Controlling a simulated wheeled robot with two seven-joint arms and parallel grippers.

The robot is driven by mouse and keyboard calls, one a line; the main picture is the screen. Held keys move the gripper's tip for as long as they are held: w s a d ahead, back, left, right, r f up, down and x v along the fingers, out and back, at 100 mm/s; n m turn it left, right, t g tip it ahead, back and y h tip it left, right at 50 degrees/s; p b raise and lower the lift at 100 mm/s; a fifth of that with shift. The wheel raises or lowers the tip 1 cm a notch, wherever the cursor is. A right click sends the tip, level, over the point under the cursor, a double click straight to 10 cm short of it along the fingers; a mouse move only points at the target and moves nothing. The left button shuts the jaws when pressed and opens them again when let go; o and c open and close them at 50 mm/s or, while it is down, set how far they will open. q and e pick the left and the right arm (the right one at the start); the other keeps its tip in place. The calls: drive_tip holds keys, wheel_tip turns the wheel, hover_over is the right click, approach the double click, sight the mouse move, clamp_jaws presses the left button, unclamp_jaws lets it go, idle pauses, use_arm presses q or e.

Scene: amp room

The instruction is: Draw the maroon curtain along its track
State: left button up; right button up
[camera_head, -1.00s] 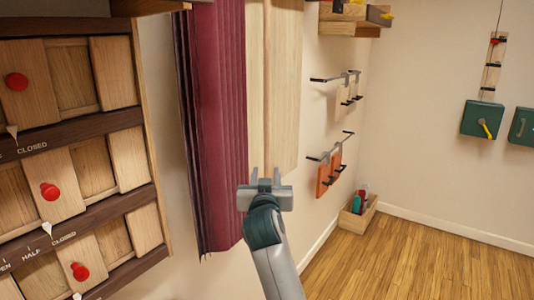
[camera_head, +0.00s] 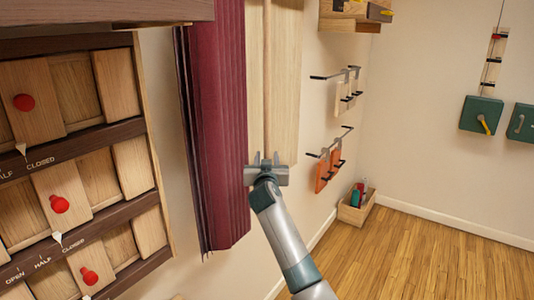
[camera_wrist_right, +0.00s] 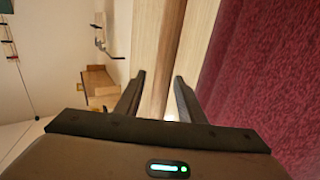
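The maroon curtain (camera_head: 215,120) hangs in narrow bunched folds on the left wall; it fills the right side of the right wrist view (camera_wrist_right: 270,80). A vertical wooden rod (camera_head: 267,70) stands just right of it, in front of a pale wood panel (camera_head: 287,80). My right gripper (camera_head: 267,158) is at the rod's lower visible part, right of the curtain and apart from it. Its fingers (camera_wrist_right: 157,78) are open, with the rod (camera_wrist_right: 168,60) showing between them. I cannot tell whether they touch it. The track is out of view. My left gripper is not in view.
A wooden rack with sliding doors and red knobs (camera_head: 60,204) stands at the left. Wall hooks with orange pieces (camera_head: 327,170) and a small floor box (camera_head: 356,208) are to the right. Green boxes (camera_head: 482,115) hang on the far wall. The wooden floor (camera_head: 430,255) is clear.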

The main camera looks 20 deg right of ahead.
drive_tip(key=shift+x, duration=0.85)
clamp_jaws()
